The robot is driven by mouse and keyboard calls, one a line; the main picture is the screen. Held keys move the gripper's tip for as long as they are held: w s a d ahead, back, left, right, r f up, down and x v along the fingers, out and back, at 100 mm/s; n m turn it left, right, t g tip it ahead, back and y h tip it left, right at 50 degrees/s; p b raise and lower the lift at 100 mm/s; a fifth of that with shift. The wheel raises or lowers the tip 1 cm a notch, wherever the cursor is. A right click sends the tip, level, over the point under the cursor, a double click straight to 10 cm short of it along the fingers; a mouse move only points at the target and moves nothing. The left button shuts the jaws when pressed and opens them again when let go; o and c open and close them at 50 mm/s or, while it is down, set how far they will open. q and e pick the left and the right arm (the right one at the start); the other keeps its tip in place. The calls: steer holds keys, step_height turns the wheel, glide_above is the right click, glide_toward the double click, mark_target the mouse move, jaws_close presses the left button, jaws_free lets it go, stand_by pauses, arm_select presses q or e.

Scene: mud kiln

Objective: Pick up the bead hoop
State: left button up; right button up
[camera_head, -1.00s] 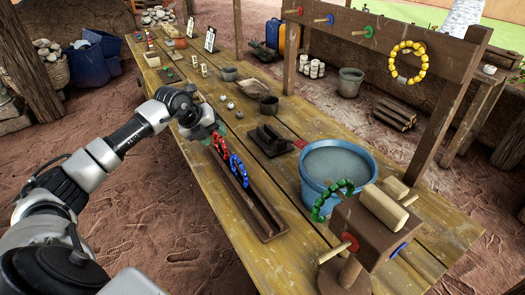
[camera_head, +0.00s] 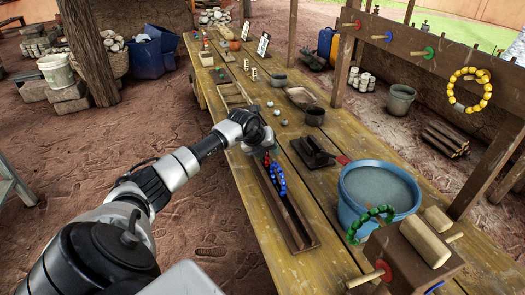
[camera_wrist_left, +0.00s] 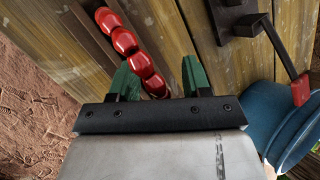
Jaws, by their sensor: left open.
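A red bead hoop (camera_head: 266,160) stands on edge in the long wooden trough (camera_head: 302,238), partly hidden by my left gripper. A blue bead hoop (camera_head: 277,179) stands just in front of it. My left gripper (camera_head: 263,149) is at the red hoop. In the left wrist view, its green fingers (camera_wrist_left: 161,76) are apart, and the red beads (camera_wrist_left: 133,50) run down between them, nearer the left finger. I cannot tell whether they touch. A green bead hoop (camera_head: 369,224) is at the tub's near rim. A yellow bead hoop (camera_head: 455,90) hangs on the beam at right.
A blue tub (camera_head: 347,205) of grey water stands right of the trough. A dark tool with a red-ended handle (camera_head: 312,152) lies between them. A wooden block stand (camera_head: 405,255) is at front right. Cups and small items are farther back on the table.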

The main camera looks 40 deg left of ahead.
arm_select(q)
steer(key=shift+w+f, duration=0.1)
jaws_close()
stand_by(0.4)
step_height(320, 180, up, 10)
steer(key=b, duration=0.1)
